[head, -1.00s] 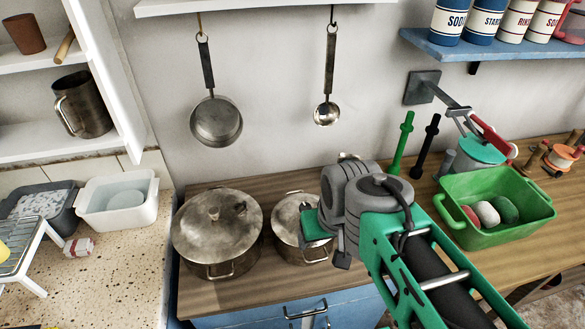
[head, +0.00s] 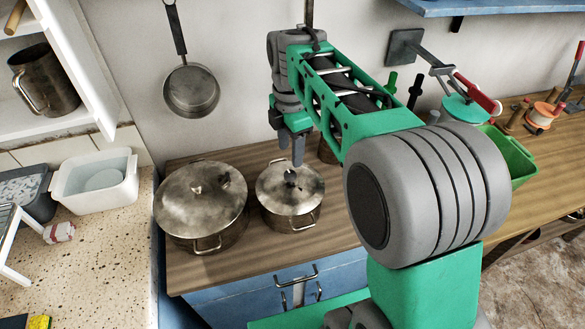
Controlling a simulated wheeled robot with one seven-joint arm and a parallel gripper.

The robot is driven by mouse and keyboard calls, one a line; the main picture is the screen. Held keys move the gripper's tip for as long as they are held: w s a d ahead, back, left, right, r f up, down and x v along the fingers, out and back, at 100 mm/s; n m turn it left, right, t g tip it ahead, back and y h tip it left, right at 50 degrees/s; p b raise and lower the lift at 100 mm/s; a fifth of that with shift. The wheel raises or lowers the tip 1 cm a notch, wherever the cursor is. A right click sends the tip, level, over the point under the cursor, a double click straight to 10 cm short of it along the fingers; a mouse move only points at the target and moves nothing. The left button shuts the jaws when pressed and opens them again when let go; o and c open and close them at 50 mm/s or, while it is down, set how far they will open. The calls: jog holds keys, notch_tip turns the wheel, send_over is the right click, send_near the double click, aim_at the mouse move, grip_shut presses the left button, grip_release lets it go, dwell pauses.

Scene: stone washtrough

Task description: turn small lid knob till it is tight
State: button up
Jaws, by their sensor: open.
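The small steel pot (head: 292,215) stands on the wooden counter, its lid (head: 309,185) in place. The small lid knob (head: 290,175) is a dark stub at the middle of the lid. My gripper (head: 291,152) points down right above this knob, with its jaws open. The fingertips come close to the knob in the picture; I cannot tell whether they touch it. The larger pot (head: 202,215) stands just to the left, with its own lid and a knob (head: 196,190) at its middle.
A brown cup-like thing (head: 328,152) is partly hidden behind my arm. A green basin (head: 520,160) stands on the right counter. A pan (head: 191,90) hangs on the wall. A white tub (head: 97,182) is on the left counter. Bare wood lies before the pots.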

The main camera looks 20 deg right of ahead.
aim_at(291, 173)
jog(key=shift+s+a+n, duration=0.1)
jog(key=shift+n, duration=1.1)
notch_tip(291, 173, down, 8)
jog(key=shift+r+p, duration=0.15)
jog(key=shift+p, duration=0.25)
grip_shut()
jog(key=shift+d, duration=0.25)
jog(key=shift+a, duration=0.15)
